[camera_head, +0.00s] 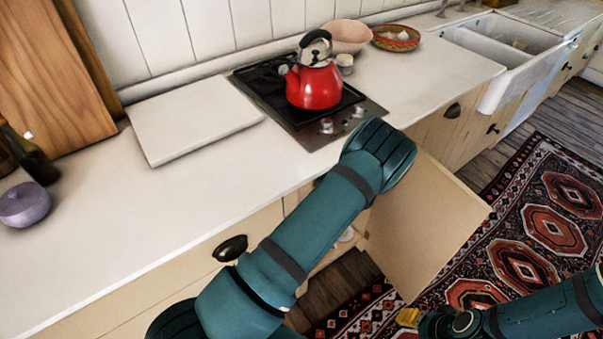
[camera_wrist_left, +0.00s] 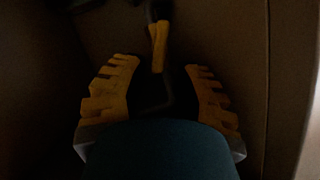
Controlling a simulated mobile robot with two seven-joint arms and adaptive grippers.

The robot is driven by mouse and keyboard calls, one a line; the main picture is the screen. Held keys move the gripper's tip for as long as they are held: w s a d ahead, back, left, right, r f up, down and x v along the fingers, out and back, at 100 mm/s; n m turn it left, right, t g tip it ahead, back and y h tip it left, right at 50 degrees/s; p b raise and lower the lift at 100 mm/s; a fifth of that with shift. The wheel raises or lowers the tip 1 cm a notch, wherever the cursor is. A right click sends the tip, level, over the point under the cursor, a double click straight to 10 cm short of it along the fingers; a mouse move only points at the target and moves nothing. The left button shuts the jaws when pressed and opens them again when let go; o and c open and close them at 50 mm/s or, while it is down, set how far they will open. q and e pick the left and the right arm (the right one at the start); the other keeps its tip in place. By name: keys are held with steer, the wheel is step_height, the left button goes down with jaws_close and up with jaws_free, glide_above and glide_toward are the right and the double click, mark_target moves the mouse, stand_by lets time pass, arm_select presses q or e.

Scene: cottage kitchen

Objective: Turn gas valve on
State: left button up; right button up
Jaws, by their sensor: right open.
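A gas valve with a yellow handle (camera_wrist_left: 159,45) on a dark pipe shows dimly at the top middle of the left wrist view. My left gripper (camera_wrist_left: 162,92) is open there, its yellow toothed fingers wide apart, with the handle between and just beyond the tips. I cannot tell whether they touch. In the head view the left gripper is hidden behind my arm and the counter. My right gripper (camera_head: 408,317) is at the bottom right of the head view, low over the floor, away from the cabinet. It is open and its yellow tip shows.
An open cabinet door (camera_head: 425,225) stands out below the counter (camera_head: 110,240), beside my left arm. A red kettle (camera_head: 314,86) sits on the gas hob (camera_head: 262,85). Cabinet walls (camera_wrist_left: 245,45) lie close around the left gripper. A patterned rug (camera_head: 550,225) covers the floor at right.

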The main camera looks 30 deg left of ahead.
arm_select(q)
steer(key=shift+b+x, duration=0.3)
steer(key=shift+x, duration=2.15)
jaws_close()
